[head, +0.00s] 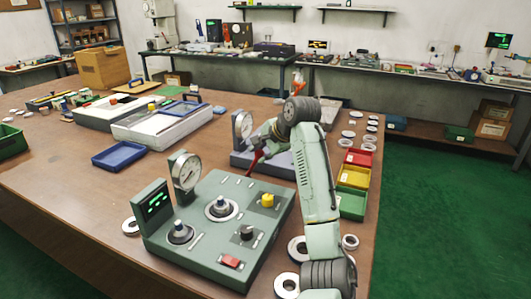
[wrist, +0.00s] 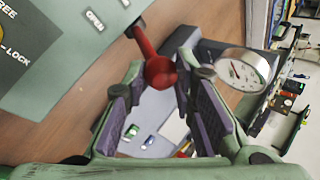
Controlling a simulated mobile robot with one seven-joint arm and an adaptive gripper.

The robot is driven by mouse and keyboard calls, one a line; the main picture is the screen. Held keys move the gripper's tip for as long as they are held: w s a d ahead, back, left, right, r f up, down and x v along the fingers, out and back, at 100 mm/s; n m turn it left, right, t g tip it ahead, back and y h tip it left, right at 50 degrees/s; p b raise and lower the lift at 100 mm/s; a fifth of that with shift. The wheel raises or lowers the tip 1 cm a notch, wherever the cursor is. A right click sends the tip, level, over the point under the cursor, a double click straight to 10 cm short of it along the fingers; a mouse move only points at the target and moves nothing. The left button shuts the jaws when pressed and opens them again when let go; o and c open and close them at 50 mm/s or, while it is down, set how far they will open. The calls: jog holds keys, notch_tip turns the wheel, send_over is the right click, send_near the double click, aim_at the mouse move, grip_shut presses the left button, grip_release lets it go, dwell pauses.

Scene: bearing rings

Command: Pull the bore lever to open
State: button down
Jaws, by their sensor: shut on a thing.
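The bore lever is red with a round ball knob (wrist: 160,71). In the head view the red lever (head: 254,159) stands at the far edge of the grey-green panel (head: 215,190). My gripper (head: 263,147) is at the lever's upper end. In the wrist view my gripper (wrist: 163,78) has its two dark-padded fingers on either side of the knob, shut on it near the fingertips. An OPEN label (wrist: 95,20) is on the panel beside the lever's foot. My arm and gripper partly hide the lever in the head view.
A dial gauge (head: 242,124) on a grey base stands just behind the lever; it is close to my right finger in the wrist view (wrist: 240,70). Another gauge (head: 185,170) stands on the panel's left. Red (head: 359,157), yellow and green bins sit at the right edge. Bearing rings lie around.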

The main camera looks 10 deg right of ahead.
jog(key=shift+d+f, duration=0.1)
jog(key=shift+d, duration=0.05)
dwell(0.3)
jog(key=c, duration=1.3)
grip_release()
jog(key=shift+s, duration=0.1)
jog(key=v, duration=1.2)
jog(key=shift+d, duration=0.15)
